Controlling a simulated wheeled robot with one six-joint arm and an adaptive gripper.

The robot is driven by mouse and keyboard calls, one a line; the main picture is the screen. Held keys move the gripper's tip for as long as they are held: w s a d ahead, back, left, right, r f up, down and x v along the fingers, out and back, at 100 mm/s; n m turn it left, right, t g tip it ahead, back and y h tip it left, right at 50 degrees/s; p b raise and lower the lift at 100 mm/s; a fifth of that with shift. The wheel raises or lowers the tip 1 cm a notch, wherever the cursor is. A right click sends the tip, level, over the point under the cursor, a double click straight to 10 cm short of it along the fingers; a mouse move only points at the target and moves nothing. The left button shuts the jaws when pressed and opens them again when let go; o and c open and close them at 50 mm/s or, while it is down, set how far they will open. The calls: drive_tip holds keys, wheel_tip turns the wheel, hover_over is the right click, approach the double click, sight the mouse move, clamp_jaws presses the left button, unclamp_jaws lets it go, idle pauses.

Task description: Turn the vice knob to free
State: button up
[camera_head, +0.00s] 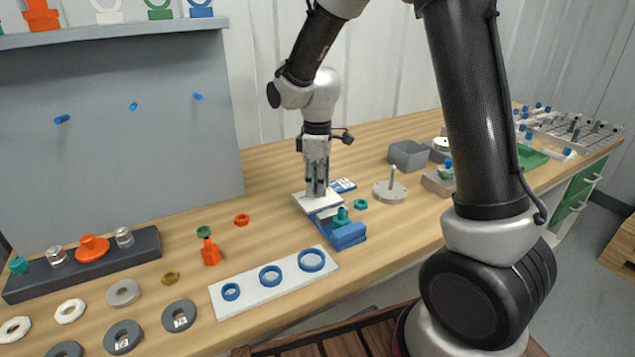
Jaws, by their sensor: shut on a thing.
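The vice on the bench has a blue body (347,237) at the front. A teal part (342,216) stands on it, and a white plate (307,201) lies behind. The vice knob cannot be picked out clearly. My gripper (317,192) points straight down over the white plate, just behind the vice. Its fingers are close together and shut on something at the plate. The fingers hide most of what they hold, so I cannot tell what it is.
A white board with blue rings (245,303) lies front left. A grey disc with a post (390,189), a grey box (408,155) and a teal nut (361,204) are to the right. An orange fitting (210,252) stands left. A dark rack (140,249) is far left.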

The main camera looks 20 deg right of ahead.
drive_tip(key=shift+w+r, duration=0.1)
drive_tip(key=shift+c, duration=0.2)
drive_tip(key=o, duration=1.1)
drive_tip(key=shift+c, duration=0.2)
wheel_tip(320, 180, up, 12)
